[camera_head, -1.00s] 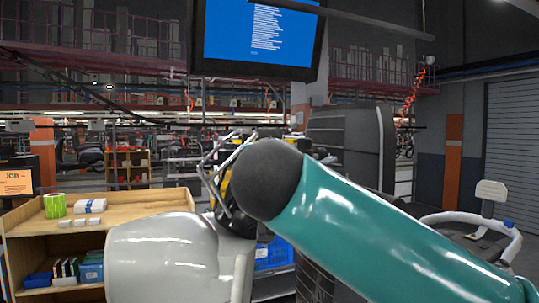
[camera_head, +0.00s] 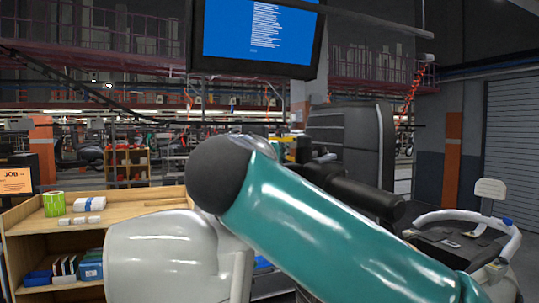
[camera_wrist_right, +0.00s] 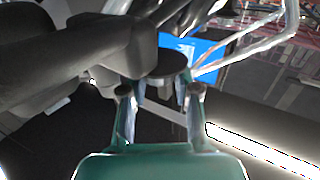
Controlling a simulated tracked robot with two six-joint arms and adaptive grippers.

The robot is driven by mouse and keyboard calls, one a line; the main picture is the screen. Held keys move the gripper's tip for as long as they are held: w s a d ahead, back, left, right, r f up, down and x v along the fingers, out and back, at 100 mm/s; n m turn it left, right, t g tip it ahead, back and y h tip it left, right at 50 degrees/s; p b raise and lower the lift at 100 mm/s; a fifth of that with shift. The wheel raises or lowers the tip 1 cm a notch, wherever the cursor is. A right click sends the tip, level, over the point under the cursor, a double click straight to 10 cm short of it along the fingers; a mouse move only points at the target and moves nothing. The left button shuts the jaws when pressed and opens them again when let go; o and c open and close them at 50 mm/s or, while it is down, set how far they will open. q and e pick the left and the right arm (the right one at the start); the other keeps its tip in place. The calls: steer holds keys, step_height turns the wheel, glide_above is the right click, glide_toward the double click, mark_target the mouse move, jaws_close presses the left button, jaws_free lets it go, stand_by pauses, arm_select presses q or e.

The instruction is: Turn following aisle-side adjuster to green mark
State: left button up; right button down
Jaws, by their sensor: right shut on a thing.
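In the right wrist view my right gripper (camera_wrist_right: 161,96) has its two fingers on either side of a dark round knob-like part (camera_wrist_right: 166,66). It is shut on that part, which may be the adjuster. A bulky dark body (camera_wrist_right: 75,50) fills the upper left there, close to the fingers. I see no green mark. In the head view my teal right arm crosses the foreground and hides the right gripper. A black cylindrical part (camera_head: 362,192) shows behind the arm; I cannot tell what it belongs to. My left gripper is not in view.
A wooden shelf unit (camera_head: 130,204) with small boxes and blue bins stands at the left. A monitor (camera_head: 258,35) hangs above. Silver tubes (camera_wrist_right: 240,48) run close to the gripper's upper right. A white-railed machine (camera_head: 490,215) stands at the right.

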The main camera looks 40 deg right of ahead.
steer(key=shift+w+a+r+m+g+h+p, duration=0.1)
steer(key=shift+m+g+h+p, duration=0.1)
steer(key=shift+m+g+h, duration=0.25)
steer(key=shift+w+a+m+g+h+p, duration=0.15)
steer(key=shift+m+g+h, duration=0.2)
steer(key=shift+g, duration=0.2)
steer(key=shift+d+m+g+h+p, duration=0.1)
steer(key=shift+m+g+h+p, duration=0.4)
steer(key=shift+m+g+p, duration=0.3)
steer(key=m+g+h+p, duration=0.1)
steer(key=g, duration=0.1)
steer(key=shift+m+g, duration=0.4)
steer(key=shift+m+g+h+p, duration=0.3)
steer(key=shift+m+g+p, duration=0.1)
steer(key=shift+g+p, duration=0.25)
steer(key=c, duration=0.8)
jaws_free()
steer(key=shift+c, duration=0.2)
